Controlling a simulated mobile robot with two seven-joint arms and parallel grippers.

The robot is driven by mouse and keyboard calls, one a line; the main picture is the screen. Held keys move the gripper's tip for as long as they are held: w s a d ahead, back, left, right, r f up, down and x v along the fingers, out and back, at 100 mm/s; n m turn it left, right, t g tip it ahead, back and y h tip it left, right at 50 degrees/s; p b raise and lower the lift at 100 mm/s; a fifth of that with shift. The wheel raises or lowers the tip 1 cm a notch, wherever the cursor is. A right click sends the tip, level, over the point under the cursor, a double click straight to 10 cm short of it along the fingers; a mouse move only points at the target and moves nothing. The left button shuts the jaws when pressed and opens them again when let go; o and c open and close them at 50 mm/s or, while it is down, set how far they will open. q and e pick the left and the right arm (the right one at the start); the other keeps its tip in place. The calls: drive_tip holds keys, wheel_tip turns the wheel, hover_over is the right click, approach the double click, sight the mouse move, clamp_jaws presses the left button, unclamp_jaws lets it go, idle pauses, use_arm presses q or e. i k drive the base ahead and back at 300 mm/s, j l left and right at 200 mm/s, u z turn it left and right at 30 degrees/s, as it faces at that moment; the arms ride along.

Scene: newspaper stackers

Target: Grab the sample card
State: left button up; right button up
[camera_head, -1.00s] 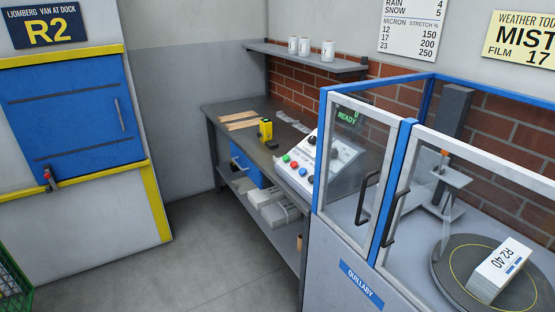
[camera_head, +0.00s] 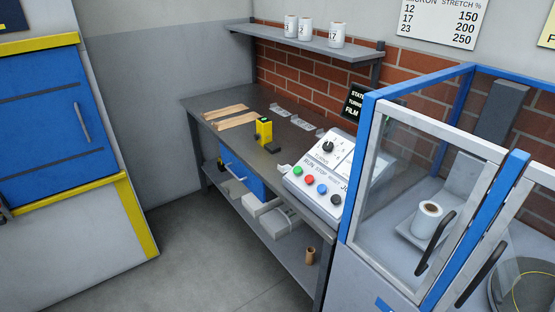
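Two flat tan strips, a far one (camera_head: 224,112) and a near one (camera_head: 238,120), lie side by side on the dark bench top (camera_head: 200,102) near its left end. I cannot tell whether either is the sample card, as no label is readable. A small yellow and black device (camera_head: 264,130) stands on the bench to their right, with a small dark block (camera_head: 273,147) beside it. Several clear or grey flat pieces lie along the back of the bench. Neither of my grippers is in view.
A sloped control panel (camera_head: 322,185) with coloured buttons stands at the bench's right end. A blue-framed glass enclosure (camera_head: 368,140) closes off the right, with a white roll (camera_head: 428,218) behind the glass. The grey floor (camera_head: 190,225) left of the bench is clear.

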sight(287, 168)
drive_tip(key=i+j+z, duration=0.1)
drive_tip(key=i+j, duration=0.65)
drive_tip(key=i, duration=0.1)
